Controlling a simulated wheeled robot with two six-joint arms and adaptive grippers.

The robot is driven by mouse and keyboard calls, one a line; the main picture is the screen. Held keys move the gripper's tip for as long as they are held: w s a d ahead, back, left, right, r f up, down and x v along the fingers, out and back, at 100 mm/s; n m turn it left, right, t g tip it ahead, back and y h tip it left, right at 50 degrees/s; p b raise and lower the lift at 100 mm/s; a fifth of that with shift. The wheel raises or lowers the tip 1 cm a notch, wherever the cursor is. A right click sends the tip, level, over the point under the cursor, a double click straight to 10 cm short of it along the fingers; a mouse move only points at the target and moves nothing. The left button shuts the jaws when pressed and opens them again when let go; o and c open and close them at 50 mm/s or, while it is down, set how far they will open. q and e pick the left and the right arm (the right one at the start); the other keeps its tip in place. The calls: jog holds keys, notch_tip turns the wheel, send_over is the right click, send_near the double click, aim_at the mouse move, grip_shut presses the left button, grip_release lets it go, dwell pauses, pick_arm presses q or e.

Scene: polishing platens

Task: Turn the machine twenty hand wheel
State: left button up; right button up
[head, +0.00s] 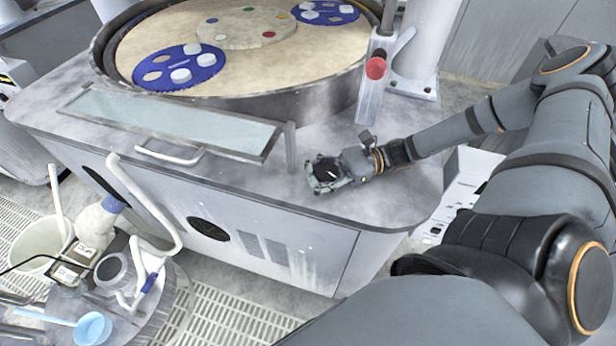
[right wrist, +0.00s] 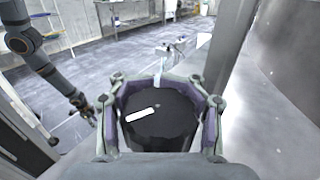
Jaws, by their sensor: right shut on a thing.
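The hand wheel (head: 328,170) is a small black round knob with a white mark, on the front right top of the grey machine (head: 235,165). My right gripper (head: 326,178) is shut around the wheel's sides. In the right wrist view the wheel (right wrist: 158,125) sits between the gripper's pads (right wrist: 160,112), its white mark on the left of the top face. The wheel's lower part is hidden. My left gripper (right wrist: 88,110) shows small at the left of the right wrist view, away from the wheel; its jaws are too small to judge.
A round platen (head: 280,65) with blue carriers (head: 178,68) lies behind the wheel. A clear panel (head: 170,120) and a red-topped post (head: 373,85) stand nearby. A cart with a pale blue cup (head: 93,328) and a bucket (head: 38,243) are at lower left.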

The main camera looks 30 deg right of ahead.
jog(key=shift+s+n+g+y+b, duration=0.2)
jog(key=shift+n+g+b, duration=0.4)
jog(key=shift+g+b, duration=0.25)
jog(key=shift+s+n+g+y+b, duration=0.1)
jog(key=shift+s+n+g+b, duration=0.05)
jog(key=shift+n+g+b, duration=0.65)
jog(key=shift+s+r+n+g+b, duration=0.15)
jog(key=shift+n+g+b, duration=0.25)
jog(key=shift+g+b, duration=0.65)
jog(key=shift+s+r+n+g+b, duration=0.1)
jog(key=shift+s+n+g+b, duration=0.05)
jog(key=shift+n+g+b, duration=0.3)
dwell(0.5)
jog(key=o, duration=1.3)
jog(key=shift+d, duration=0.15)
